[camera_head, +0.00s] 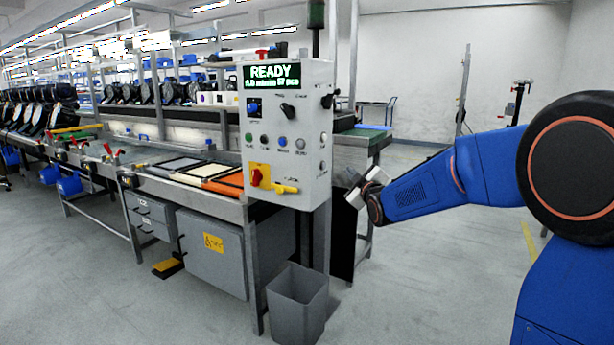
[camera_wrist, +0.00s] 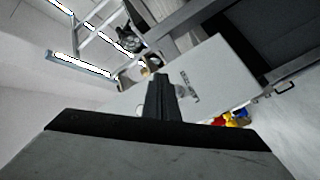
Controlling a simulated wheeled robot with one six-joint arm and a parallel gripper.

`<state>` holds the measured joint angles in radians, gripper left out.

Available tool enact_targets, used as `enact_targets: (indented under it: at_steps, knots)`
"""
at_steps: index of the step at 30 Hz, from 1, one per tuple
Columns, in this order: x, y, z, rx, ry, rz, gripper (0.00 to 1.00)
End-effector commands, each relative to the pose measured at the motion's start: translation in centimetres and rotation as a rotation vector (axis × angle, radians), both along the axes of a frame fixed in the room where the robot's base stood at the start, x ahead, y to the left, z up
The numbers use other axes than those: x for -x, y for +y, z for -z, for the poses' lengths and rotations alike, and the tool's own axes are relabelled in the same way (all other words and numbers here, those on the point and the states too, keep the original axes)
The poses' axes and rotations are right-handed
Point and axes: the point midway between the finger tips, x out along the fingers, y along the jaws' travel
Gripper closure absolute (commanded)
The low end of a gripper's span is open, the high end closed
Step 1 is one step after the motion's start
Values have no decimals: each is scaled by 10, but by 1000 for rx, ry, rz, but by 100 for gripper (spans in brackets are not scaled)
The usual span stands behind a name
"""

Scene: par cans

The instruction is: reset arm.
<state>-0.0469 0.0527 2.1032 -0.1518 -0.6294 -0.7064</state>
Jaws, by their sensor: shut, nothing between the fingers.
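My gripper (camera_head: 361,188) is at the end of my blue arm, just right of the control box in the head view. It is apart from the bench, in the open space beside it. In the wrist view my gripper (camera_wrist: 160,84) shows as dark fingers pressed together, with nothing between them. The arm is bent, with the forearm reaching left from the large joint at the right edge.
A grey control box (camera_head: 290,125) with a READY display stands close left of my gripper. A grey bin (camera_head: 297,305) is on the floor below. The long workbench (camera_head: 165,190) runs away left. Open floor (camera_head: 430,270) lies under my arm.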

Motion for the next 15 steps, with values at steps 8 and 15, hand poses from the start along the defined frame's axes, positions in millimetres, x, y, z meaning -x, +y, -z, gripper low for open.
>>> enact_targets:
  at_steps: [8,15]
  knots:
    - [78,-22,14,-122,228,67,100]
    - [167,-39,43,-253,454,152,100]
